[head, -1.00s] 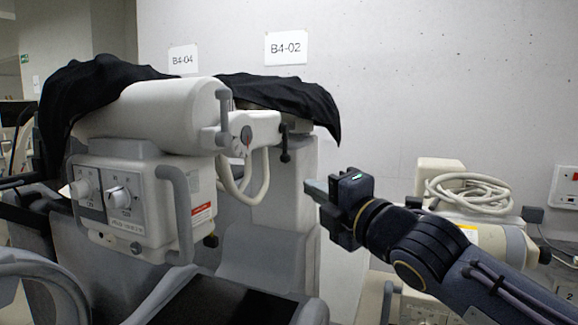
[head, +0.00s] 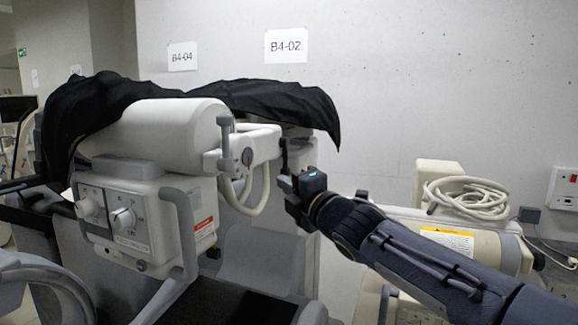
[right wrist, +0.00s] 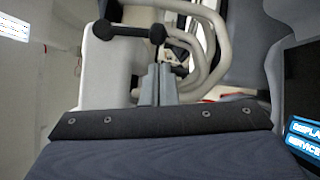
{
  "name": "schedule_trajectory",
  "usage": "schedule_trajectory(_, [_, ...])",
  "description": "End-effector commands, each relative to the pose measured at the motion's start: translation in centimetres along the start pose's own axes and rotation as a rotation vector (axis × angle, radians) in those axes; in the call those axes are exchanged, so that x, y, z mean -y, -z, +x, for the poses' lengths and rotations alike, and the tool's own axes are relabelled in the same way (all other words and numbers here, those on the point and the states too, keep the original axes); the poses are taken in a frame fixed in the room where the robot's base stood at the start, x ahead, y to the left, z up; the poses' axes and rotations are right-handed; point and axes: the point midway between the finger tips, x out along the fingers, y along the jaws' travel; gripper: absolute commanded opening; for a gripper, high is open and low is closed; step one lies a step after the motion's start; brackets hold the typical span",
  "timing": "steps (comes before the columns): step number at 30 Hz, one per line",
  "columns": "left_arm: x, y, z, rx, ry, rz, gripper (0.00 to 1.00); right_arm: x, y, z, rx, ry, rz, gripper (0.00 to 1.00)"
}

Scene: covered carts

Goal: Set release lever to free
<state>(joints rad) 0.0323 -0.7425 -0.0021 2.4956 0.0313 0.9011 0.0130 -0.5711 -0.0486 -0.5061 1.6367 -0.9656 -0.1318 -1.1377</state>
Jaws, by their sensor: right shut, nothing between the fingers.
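A black lever (head: 284,157) with a rounded knob hangs at the right end of the white bracket (head: 248,150) on the covered cart's head unit. I take it to be the release lever; its free and locked marks are not readable. In the right wrist view the black lever (right wrist: 130,30) lies across the top, with a knob at each end. My right gripper (head: 284,184) is shut and empty at the lever's lower end. In the right wrist view its fingertips (right wrist: 158,68) are just below the right knob; I cannot tell whether they touch. My left gripper is not in view.
A grey upright handle (head: 226,140) stands left of the bracket, and a pale cable loop (head: 250,200) hangs below it. Black cloth (head: 285,97) drapes over the top. Another cart with coiled hose (head: 468,198) stands at right, behind my right arm.

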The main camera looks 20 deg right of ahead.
Motion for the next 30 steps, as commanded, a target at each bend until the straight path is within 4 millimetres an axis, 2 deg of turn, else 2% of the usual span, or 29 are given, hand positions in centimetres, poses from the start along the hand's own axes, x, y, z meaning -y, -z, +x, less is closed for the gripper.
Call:
schedule_trajectory(1, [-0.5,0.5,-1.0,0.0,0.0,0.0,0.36,-0.5,-0.5,0.5,0.002,0.004,-0.002,0.0])
schedule_trajectory(8, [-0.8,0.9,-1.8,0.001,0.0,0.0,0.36,0.0,-1.3,1.4,0.0,0.001,0.0,0.0])
schedule_trajectory(20, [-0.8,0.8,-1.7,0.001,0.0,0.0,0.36,0.1,-1.4,1.4,0.0,-0.001,-0.001,0.0])
schedule_trajectory(30, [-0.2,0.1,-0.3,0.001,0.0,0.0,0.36,0.5,-1.4,1.6,0.001,-0.032,-0.048,0.0])
